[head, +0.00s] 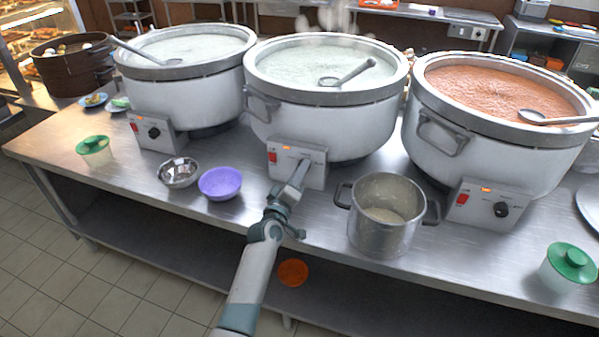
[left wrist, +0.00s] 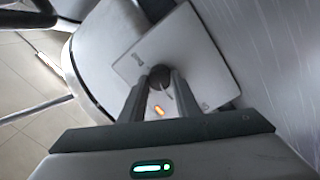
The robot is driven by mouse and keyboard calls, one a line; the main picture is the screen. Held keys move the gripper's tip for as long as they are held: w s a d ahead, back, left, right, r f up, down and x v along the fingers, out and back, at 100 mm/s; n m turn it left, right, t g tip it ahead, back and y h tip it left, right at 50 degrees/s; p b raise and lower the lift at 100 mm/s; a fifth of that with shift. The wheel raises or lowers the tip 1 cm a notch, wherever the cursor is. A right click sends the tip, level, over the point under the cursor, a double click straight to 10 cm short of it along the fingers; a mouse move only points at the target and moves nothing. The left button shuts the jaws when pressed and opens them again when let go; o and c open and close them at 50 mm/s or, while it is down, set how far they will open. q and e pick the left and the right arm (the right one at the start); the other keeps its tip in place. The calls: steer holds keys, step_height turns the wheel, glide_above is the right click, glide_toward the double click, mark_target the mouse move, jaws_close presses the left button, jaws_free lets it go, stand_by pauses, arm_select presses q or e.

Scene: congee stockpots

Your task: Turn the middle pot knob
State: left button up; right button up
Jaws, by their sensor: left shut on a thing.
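The middle pot (head: 325,110) is a large white stockpot with pale congee and a ladle across it. Its control box (head: 315,167) on the front carries a red switch and a lit orange lamp. My left gripper (head: 300,172) reaches up to this box and hides the knob in the head view. In the left wrist view the dark round knob (left wrist: 160,74) sits between the fingertips of my left gripper (left wrist: 157,85), which is shut on it. The box plate (left wrist: 195,50) looks tilted there, with its orange lamp lit. My right gripper is not in view.
A steel pot (head: 385,235) with dark handles stands right of my left arm. A purple bowl (head: 220,183) and a metal bowl (head: 179,172) lie to the left. The left pot (head: 185,95) and the right pot (head: 480,150) flank the middle one on the steel table (head: 130,182).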

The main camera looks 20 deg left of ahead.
arm_select(q)
steer(key=o, duration=1)
steer(key=shift+o, duration=0.2)
steer(key=shift+s, duration=0.35)
steer(key=s, duration=0.3)
steer(key=s+b, duration=0.1)
steer(key=s, duration=0.7)
steer(key=shift+s+a+f+b, duration=0.2)
steer(key=shift+a+f+b, duration=0.1)
steer(key=shift+f+b, duration=0.1)
steer(key=s, duration=0.5)
steer(key=shift+s+a+b, duration=0.1)
steer(key=shift+a+b, duration=0.05)
steer(key=shift+b, duration=0.15)
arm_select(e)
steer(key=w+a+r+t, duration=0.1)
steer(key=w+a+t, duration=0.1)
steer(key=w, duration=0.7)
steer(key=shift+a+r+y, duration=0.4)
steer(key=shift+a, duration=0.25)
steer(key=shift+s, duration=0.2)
